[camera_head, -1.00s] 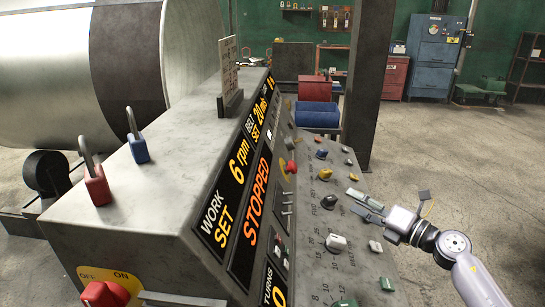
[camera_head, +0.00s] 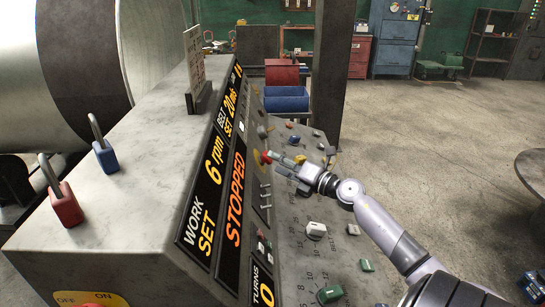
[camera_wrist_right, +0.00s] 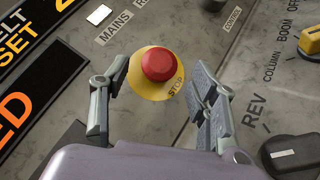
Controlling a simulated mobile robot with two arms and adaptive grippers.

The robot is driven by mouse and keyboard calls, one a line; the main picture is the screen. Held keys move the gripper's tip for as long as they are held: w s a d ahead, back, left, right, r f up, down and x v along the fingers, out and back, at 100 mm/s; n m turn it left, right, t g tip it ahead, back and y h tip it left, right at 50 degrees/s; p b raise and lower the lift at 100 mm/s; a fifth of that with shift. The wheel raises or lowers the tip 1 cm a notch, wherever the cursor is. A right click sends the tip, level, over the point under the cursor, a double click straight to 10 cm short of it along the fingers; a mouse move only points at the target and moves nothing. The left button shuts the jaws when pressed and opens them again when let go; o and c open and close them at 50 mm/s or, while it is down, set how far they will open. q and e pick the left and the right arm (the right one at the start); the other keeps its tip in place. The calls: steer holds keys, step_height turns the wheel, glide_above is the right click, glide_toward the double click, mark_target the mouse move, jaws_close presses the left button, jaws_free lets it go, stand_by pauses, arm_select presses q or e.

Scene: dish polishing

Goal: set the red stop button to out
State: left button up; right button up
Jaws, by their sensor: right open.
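The red stop button (camera_wrist_right: 158,66) sits on a round yellow plate marked STOP (camera_wrist_right: 150,86) on the sloped control panel. In the right wrist view it lies between the two fingers of my right gripper (camera_wrist_right: 158,100), with a gap on each side. The fingers are open and do not visibly touch it. In the head view the button (camera_head: 265,157) shows at the tip of my right gripper (camera_head: 283,160), which hides part of the panel behind it. My left gripper is not in view.
Around the button are a black REV knob (camera_wrist_right: 290,155), a yellow boom knob (camera_wrist_right: 311,41) and lit displays (camera_head: 233,197). A red padlock (camera_head: 64,205) and a blue padlock (camera_head: 105,155) stand on the console top. Floor right of the panel is mostly clear.

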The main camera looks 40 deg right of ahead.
mark_target(272, 161)
steer(key=shift+w+a, duration=0.2)
steer(key=shift+w, duration=1.35)
steer(key=shift+c, duration=0.4)
jaws_close()
